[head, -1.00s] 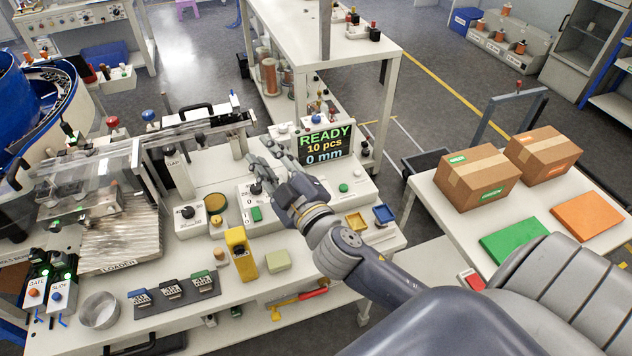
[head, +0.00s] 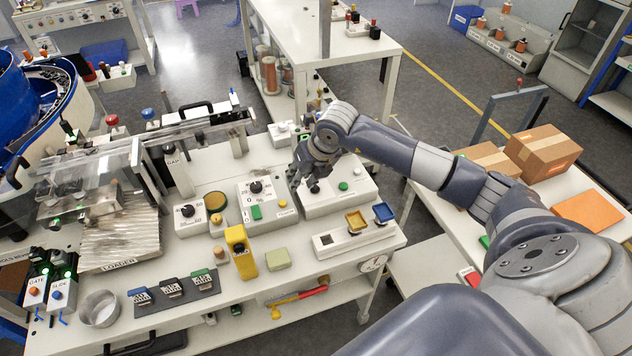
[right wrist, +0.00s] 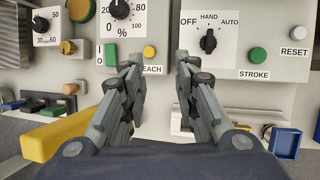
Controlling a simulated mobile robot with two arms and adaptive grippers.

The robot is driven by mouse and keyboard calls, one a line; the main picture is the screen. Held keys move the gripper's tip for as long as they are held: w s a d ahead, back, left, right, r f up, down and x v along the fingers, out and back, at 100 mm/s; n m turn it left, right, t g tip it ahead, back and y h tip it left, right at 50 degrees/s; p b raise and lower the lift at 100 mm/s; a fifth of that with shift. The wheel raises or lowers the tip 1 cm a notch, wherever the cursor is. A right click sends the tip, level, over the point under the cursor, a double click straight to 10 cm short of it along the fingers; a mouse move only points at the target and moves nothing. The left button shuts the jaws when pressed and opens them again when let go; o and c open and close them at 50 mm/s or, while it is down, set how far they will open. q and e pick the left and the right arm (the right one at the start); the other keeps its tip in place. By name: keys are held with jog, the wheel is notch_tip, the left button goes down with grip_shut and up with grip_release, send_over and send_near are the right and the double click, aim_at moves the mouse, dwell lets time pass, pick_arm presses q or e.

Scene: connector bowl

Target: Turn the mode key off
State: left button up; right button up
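The mode key is a black rotary knob (right wrist: 208,42) on a white plate marked OFF, HAND and AUTO. In the right wrist view its pointer stands roughly upward, near HAND. My right gripper (right wrist: 160,68) is open and empty, with its two fingers apart. The knob shows beyond the fingers, up and to the right of the gap between them, with no contact visible. In the head view my right gripper (head: 304,178) hangs over the left part of the mode key's box (head: 350,200) and hides much of that area. My left gripper is not in view.
The green STROKE button (right wrist: 257,55) and white RESET button (right wrist: 298,33) are right of the key. The percent dial (right wrist: 119,9) and yellow EACH button (right wrist: 149,51) are left.

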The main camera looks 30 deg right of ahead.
jog(key=h, duration=0.2)
send_near(316, 186)
notch_tip(316, 186, up, 2)
jog(key=shift+m+g, duration=0.3)
jog(key=shift+m, duration=0.1)
jog(key=p+x, duration=0.1)
jog(key=x, duration=0.3)
jog(key=p+x, duration=0.1)
jog(key=x, duration=0.3)
jog(key=shift+w+f, duration=0.2)
jog(key=shift+w, duration=0.15)
jog(key=shift+p+x, duration=0.35)
jog(key=shift+x, duration=0.6)
jog(key=shift+c, duration=0.3)
grip_shut()
